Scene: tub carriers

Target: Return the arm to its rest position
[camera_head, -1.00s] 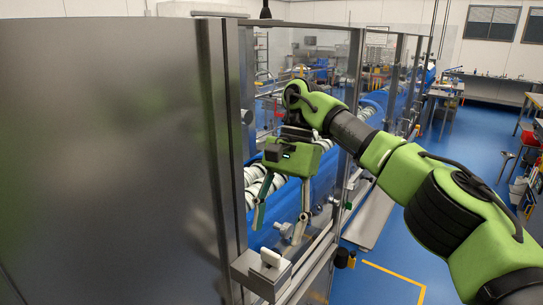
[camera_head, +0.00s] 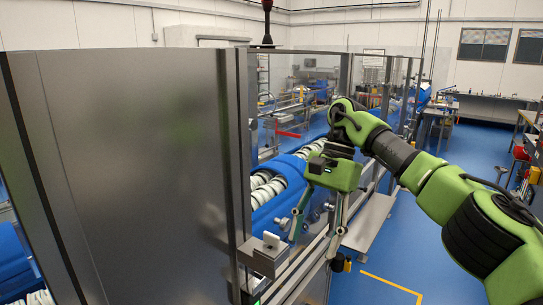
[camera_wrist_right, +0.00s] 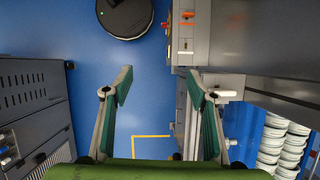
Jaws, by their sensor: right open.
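My right arm comes in from the right in the head view. It is stretched out over the edge of the machine, and my right gripper (camera_head: 314,234) hangs from it with its fingers pointing down. The gripper is open and nothing is between its fingers. The right wrist view also shows the open fingers (camera_wrist_right: 160,82), with blue floor between them. My left gripper is in neither current view.
A tall metal panel (camera_head: 150,160) fills the left side of the head view. A control box with a white knob (camera_head: 268,248) sits on the machine's edge below the gripper. Stacked white tubs (camera_head: 262,190) lie behind clear guarding. Blue floor (camera_head: 410,245) is open at right.

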